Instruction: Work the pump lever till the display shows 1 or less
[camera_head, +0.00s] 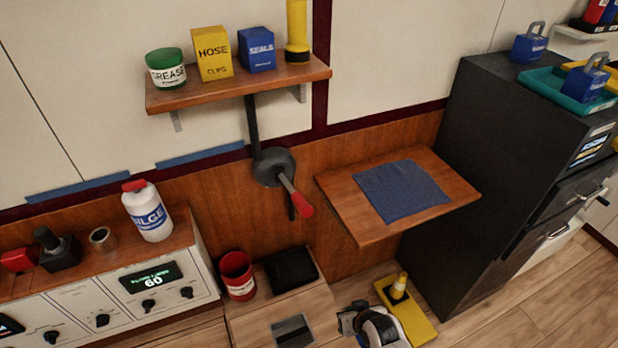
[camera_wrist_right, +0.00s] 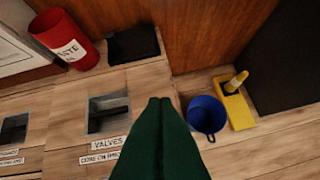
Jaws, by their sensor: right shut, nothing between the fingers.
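The pump lever (camera_head: 285,182) is mounted on the wall below the shelf. It has a round dark grey hub and a short arm with a red grip (camera_head: 302,204) that points down to the right. The green display (camera_head: 151,277) on the white panel at the lower left reads 60. My right gripper shows in the right wrist view as dark green fingers (camera_wrist_right: 160,104), shut and empty, above the wooden bench. The lever is not in that view, and nothing touches it in the head view. My left gripper is not in view.
A shelf (camera_head: 240,84) with several containers hangs above the lever. A wooden wall board with a blue cloth (camera_head: 401,190) juts out to its right. A dark cabinet stands right.

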